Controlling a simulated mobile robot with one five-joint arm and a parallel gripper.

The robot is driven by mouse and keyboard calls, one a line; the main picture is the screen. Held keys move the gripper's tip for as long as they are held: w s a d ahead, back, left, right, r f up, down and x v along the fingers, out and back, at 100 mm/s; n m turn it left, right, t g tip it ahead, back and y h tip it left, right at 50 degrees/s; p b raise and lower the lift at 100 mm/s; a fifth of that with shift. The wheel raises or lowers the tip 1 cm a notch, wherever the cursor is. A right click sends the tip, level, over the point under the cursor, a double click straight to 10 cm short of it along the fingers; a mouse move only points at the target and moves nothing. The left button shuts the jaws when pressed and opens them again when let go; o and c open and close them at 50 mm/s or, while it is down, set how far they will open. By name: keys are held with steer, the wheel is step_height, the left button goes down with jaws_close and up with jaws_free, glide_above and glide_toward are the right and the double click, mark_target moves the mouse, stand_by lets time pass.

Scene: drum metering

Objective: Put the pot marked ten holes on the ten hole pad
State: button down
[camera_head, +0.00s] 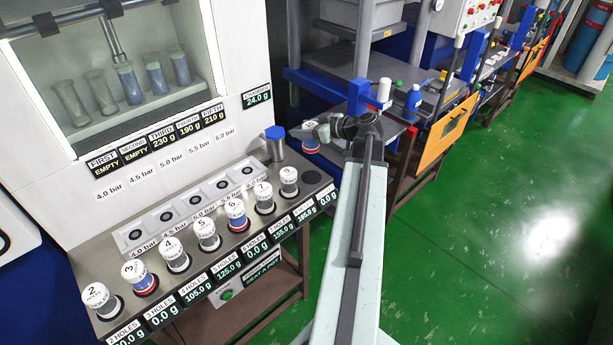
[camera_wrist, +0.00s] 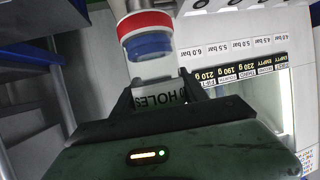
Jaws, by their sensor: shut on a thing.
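My gripper (camera_head: 330,128) is shut on a white-capped pot (camera_head: 311,146) with red and blue bands. It holds the pot in the air beyond the right end of the bench row. At the bench's right end is a dark, empty round pad (camera_head: 313,177), with a 0.0 g display (camera_head: 327,198) in front. I cannot read which hole number that pad carries.
Several numbered pots, including one marked six (camera_head: 236,212), stand on the bench in a row left of the empty pad. A blue-topped cylinder (camera_head: 275,145) stands behind the row. A metering cabinet (camera_head: 150,170) rises at the back. Green floor (camera_head: 500,220) is clear at right.

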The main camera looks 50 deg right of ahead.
steer(key=shift+s+f+b, duration=0.15)
steer(key=shift+f+b, duration=1.65)
steer(key=shift+f, duration=0.05)
step_height(320, 180, down, 10)
steer(key=b, duration=0.9)
steer(key=shift+r, duration=0.45)
steer(key=shift+f, duration=0.2)
steer(key=c, duration=0.6)
jaws_free()
steer(key=shift+r, duration=0.1)
